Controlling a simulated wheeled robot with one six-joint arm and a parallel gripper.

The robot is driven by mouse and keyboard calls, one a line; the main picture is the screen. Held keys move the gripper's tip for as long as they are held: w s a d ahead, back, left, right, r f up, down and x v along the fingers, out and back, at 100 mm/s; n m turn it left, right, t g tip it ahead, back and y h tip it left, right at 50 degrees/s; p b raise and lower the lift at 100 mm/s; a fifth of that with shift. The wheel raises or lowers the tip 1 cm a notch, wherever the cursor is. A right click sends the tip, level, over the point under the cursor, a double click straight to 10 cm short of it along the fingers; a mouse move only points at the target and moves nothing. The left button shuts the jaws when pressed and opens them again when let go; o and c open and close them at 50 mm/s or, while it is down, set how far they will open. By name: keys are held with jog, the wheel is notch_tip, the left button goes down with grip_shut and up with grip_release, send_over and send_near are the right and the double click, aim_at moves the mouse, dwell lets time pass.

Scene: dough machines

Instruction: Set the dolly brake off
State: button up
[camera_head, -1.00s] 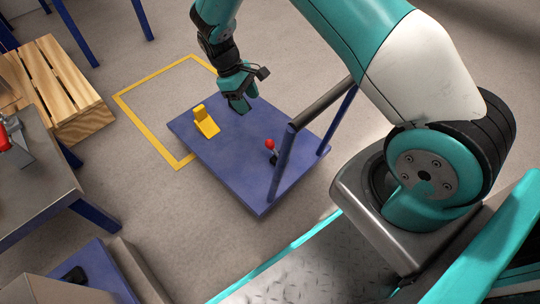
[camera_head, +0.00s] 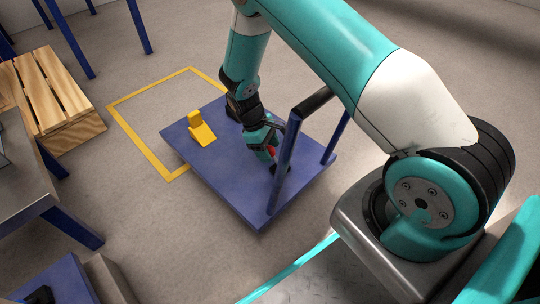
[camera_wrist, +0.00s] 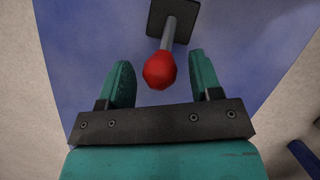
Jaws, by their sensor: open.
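The dolly (camera_head: 225,190) is a flat blue platform with a handle frame (camera_head: 287,160) at its right side. Its brake lever has a red knob (camera_wrist: 160,71) on a grey stem, rising from a dark base plate (camera_wrist: 180,20) on the deck. In the wrist view the knob sits between the two teal fingertips of my gripper (camera_wrist: 161,80), with a gap on both sides. In the head view my gripper (camera_head: 265,152) is low over the deck beside the handle frame, and it mostly hides the knob (camera_head: 271,151). My gripper is open and holds nothing.
A yellow wedge-shaped piece (camera_head: 201,129) lies on the deck left of my arm. A yellow floor outline (camera_head: 140,140) runs beyond the dolly. A wooden pallet stack (camera_head: 50,95) and a grey-topped table (camera_head: 25,185) stand to the left. The handle frame's post is close to my gripper.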

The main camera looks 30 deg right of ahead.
jog(key=shift+s+d+f, duration=0.1)
jog(key=shift+s+f, duration=0.1)
jog(key=shift+f, duration=0.2)
jog(key=c, duration=1.1)
